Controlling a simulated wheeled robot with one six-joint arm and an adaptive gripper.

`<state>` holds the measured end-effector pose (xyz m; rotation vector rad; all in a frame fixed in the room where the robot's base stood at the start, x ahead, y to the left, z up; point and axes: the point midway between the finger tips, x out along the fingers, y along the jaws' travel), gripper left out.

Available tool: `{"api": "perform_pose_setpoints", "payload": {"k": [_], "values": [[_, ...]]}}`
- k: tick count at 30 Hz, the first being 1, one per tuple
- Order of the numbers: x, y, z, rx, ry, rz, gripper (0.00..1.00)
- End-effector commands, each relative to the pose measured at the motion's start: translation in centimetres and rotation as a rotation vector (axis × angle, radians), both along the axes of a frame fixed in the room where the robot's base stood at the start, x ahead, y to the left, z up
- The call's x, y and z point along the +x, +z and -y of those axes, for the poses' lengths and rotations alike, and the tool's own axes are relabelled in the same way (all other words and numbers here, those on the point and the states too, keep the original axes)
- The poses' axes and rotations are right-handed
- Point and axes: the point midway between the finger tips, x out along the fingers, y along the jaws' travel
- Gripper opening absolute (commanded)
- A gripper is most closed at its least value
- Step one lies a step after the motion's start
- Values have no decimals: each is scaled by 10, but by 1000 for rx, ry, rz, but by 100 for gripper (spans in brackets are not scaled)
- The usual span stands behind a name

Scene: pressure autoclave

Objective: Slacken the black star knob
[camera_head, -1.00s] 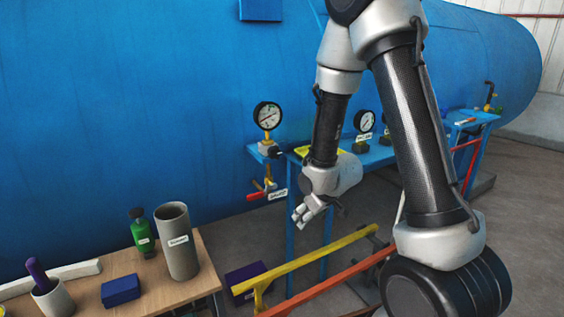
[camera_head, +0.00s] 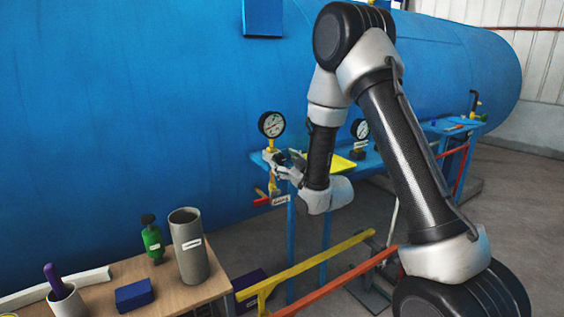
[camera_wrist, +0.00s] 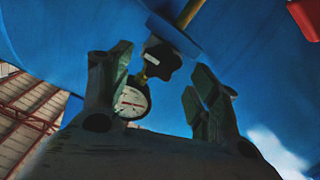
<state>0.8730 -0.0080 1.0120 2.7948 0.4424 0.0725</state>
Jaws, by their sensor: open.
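The black star knob (camera_wrist: 163,60) shows in the wrist view, in front of the blue tank and beyond my fingertips, roughly centred in the gap between them. My gripper (camera_wrist: 160,66) is open, one finger on each side of the knob's line, with nothing between the pads. In the head view my gripper (camera_head: 284,163) is at the valve fitting under the left pressure gauge (camera_head: 271,125) and hides the knob there. The gauge also shows in the wrist view (camera_wrist: 133,101). I cannot tell whether a finger touches the knob.
A red handle (camera_head: 262,201) hangs below the fitting. A blue stand (camera_head: 368,160) with a second gauge (camera_head: 360,129) is to the right. Yellow (camera_head: 310,263) and orange (camera_head: 335,285) rails run below. A wooden table (camera_head: 130,268) with a grey cylinder (camera_head: 191,247) stands at left.

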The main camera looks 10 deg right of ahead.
Motion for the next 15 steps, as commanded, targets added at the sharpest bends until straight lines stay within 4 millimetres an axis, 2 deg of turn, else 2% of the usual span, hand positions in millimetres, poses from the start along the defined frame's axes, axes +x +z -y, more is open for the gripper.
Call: {"api": "perform_pose_setpoints", "payload": {"k": [6,14,15], "values": [[20,0,-6,1,0,-1,61],[21,-1,-7,0,0,-2,61],[21,-1,-7,0,0,-2,56]]}}
